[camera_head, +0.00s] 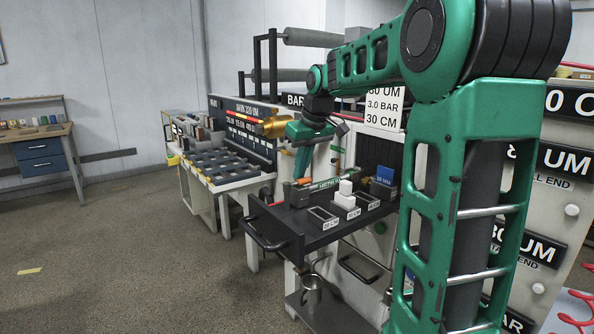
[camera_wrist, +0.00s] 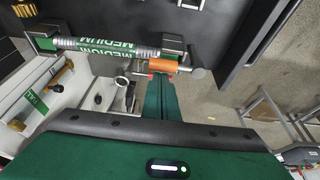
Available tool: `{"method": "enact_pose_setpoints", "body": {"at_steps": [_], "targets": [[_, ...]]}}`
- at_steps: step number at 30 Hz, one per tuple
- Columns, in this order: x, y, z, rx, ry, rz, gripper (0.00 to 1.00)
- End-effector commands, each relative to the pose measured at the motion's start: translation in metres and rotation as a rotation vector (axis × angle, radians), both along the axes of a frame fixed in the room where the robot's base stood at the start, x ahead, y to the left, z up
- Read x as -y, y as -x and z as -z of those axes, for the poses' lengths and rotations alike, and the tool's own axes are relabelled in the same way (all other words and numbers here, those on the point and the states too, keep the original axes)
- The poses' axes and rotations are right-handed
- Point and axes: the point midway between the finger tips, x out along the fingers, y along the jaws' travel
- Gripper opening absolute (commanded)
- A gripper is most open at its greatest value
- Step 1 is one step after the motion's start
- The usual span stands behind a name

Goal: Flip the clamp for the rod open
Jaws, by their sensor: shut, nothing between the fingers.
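The rod (camera_wrist: 108,48), with a green label reading MEDIUM, lies across the upper left of the wrist view. Dark grey holder blocks stand at its left end (camera_wrist: 40,36) and right end (camera_wrist: 172,44). An orange sleeve (camera_wrist: 163,65) on a grey bar sits beside the right block; it looks like the clamp's lever. Whether the clamp is open is unclear. The rod also shows on the tray in the head view (camera_head: 326,184). My gripper (camera_wrist: 162,78) is shut and empty, its tips close to the orange sleeve; contact cannot be told. It is above the tray's back left in the head view (camera_head: 300,176).
Open floor (camera_head: 120,250) lies left.

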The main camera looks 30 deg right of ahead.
Motion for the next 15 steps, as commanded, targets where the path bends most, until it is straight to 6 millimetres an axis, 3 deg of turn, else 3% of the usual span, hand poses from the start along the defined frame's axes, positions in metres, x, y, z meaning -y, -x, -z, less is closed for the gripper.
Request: {"method": "enact_pose_setpoints", "body": {"at_steps": [15], "targets": [[0.0024,0.0038,-0.0005,0.001,0.001,0.062,0.00]]}}
